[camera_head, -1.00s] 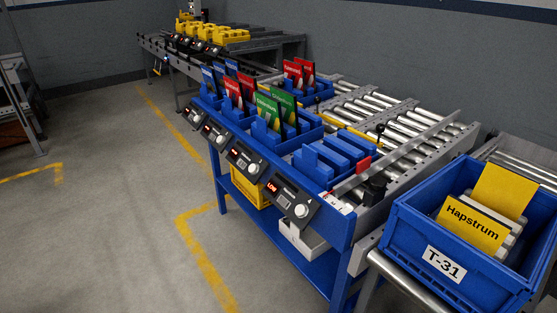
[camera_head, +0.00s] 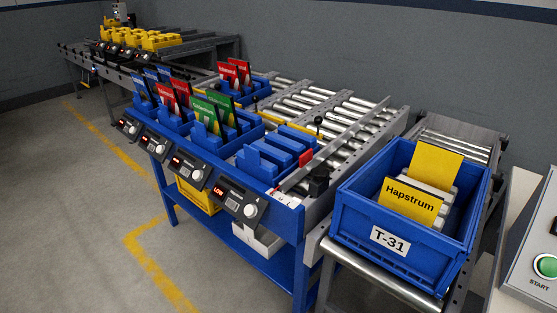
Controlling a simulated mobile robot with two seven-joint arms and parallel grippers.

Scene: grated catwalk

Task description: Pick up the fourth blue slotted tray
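Several blue slotted trays stand in a row along the front of a blue workbench. The nearest blue slotted tray (camera_head: 272,154) sits at the right end of the row and its slots look empty. The blue slotted tray beside it (camera_head: 207,139) holds green cards. Further left, another tray (camera_head: 176,121) holds red cards, and the farthest one (camera_head: 143,107) holds blue cards. A further blue tray with red cards (camera_head: 252,88) stands behind the row. Neither of my grippers shows in the head view.
A blue crate labelled T-31 (camera_head: 349,210) with yellow Hapstrum cards stands on a roller conveyor at right. Panels with displays and knobs (camera_head: 238,199) line the bench front. A green START button (camera_head: 546,265) is at far right. The floor at left (camera_head: 60,220) is clear.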

